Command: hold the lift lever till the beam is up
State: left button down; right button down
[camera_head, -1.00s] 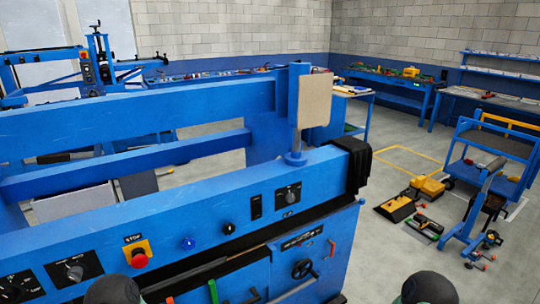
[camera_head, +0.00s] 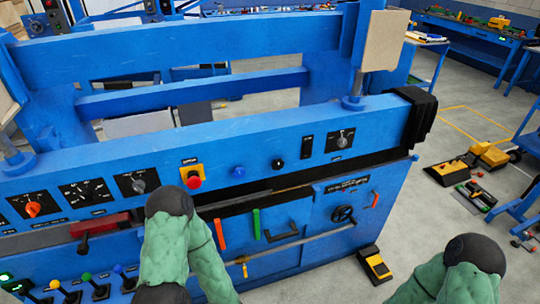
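The blue beam (camera_head: 180,50) spans the top of a large blue press, above a second, lower bar (camera_head: 190,92). I cannot tell which is the lift lever. My green arms with dark joints show at the bottom centre and bottom right. Neither gripper is in view, and I see no contact with a lever.
The front panel carries a red stop button (camera_head: 194,180), dials and a black handwheel (camera_head: 343,214). Red and green handles (camera_head: 256,224) hang below. A yellow-black pedal (camera_head: 375,266) lies on the floor at right.

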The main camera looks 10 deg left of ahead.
aim_at(87, 276)
jog(key=u, duration=2.2)
jog(key=j, duration=0.15)
jog(key=i+u, duration=0.05)
